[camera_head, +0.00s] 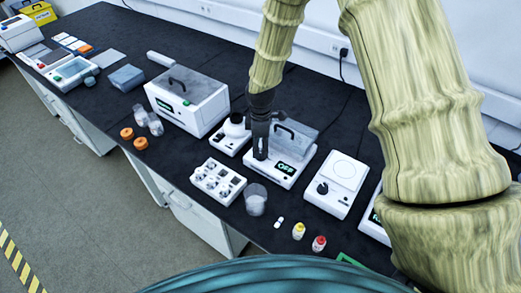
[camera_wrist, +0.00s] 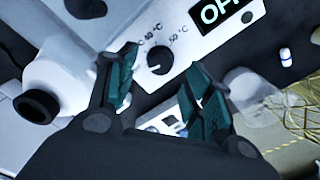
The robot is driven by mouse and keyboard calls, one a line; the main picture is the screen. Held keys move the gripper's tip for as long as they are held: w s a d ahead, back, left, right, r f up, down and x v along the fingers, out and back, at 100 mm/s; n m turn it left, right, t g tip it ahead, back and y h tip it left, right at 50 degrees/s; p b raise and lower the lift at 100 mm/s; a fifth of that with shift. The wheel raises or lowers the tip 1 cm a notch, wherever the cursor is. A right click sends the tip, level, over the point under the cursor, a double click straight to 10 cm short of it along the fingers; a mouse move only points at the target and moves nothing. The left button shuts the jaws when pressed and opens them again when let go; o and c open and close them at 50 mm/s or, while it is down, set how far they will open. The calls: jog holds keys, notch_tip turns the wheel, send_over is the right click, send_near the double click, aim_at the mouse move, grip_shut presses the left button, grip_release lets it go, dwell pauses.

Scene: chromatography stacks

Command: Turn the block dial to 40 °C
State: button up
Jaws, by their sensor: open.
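The block heater (camera_head: 297,150) is a white box with a grey lid and handle, and its display (camera_head: 285,168) reads OFF. In the wrist view the display (camera_wrist: 222,10) is partly cut off at the top. The black round block dial (camera_wrist: 158,60) sits on the white front panel, with the marks 40 °C and 50 °C beside it. Its exact setting is hard to read. My gripper (camera_head: 261,154) points down at the left of the heater's front and hides the dial in the head view. Its teal fingers (camera_wrist: 163,61) are open, one on each side of the dial in the picture. Contact cannot be told.
A white device with a round top (camera_head: 231,133) stands close left of the heater, and a white device with a black knob (camera_head: 342,178) stands right. Small bottles (camera_head: 298,231) stand near the bench edge.

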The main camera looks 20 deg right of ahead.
jog(key=shift+f+p, duration=0.35)
jog(key=shift+f, duration=1.5)
jog(key=c, duration=1)
